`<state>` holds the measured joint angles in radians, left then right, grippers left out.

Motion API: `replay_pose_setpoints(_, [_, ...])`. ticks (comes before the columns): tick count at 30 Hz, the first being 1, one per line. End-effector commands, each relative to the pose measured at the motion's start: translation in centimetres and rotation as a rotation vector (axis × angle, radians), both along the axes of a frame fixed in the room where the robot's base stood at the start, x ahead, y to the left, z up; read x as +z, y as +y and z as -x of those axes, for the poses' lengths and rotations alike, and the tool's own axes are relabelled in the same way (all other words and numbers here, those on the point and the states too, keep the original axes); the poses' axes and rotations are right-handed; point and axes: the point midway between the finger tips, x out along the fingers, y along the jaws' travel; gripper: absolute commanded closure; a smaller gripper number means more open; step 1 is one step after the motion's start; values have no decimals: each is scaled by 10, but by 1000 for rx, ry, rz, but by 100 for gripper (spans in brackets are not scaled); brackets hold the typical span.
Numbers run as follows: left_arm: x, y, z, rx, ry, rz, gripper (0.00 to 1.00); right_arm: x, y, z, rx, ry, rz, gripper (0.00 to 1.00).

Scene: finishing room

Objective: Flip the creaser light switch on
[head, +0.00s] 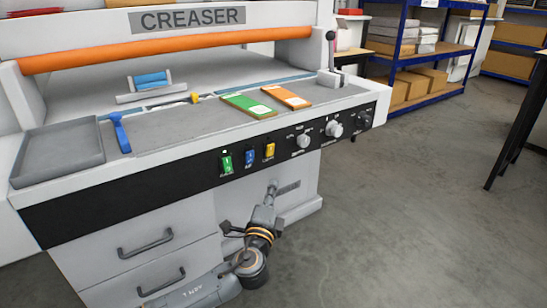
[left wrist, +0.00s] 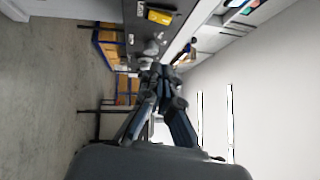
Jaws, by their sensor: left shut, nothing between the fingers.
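The creaser (head: 190,18) has a black front panel (head: 90,195) with a green switch (head: 225,162), a blue switch (head: 250,158) and a yellow switch (head: 269,151) in a row. Their small labels are too blurred to read, so I cannot tell which is the light switch or how each is set. My left gripper (head: 272,188) is shut and empty, just below the panel under the yellow switch. In the left wrist view, the shut fingers (left wrist: 158,70) point toward the panel, with the yellow switch (left wrist: 159,16) near the top edge. My right gripper is not in view.
Round knobs (head: 334,128) sit right of the switches. Drawers with handles (head: 146,243) are below the panel. A grey tray (head: 60,152), a blue tool (head: 121,132), a green card (head: 248,106) and an orange card (head: 286,96) lie on top. The floor (head: 420,220) at right is clear.

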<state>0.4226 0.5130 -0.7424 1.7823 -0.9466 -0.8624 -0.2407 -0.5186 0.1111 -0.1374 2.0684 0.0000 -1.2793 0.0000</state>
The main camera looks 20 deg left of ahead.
Motion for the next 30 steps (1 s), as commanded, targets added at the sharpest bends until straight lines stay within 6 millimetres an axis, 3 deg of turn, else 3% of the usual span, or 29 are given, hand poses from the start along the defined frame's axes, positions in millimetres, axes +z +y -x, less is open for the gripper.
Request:
replay_pose_setpoints(8, [2, 2, -16, 2, 0, -1, 100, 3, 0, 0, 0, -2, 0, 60])
replay_pose_setpoints(21, [14, 14, -104, 3, 0, -1, 100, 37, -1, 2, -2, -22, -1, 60])
replay_pose_setpoints(30, [19, 40, -122, 0, 2, 0, 100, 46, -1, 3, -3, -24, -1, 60])
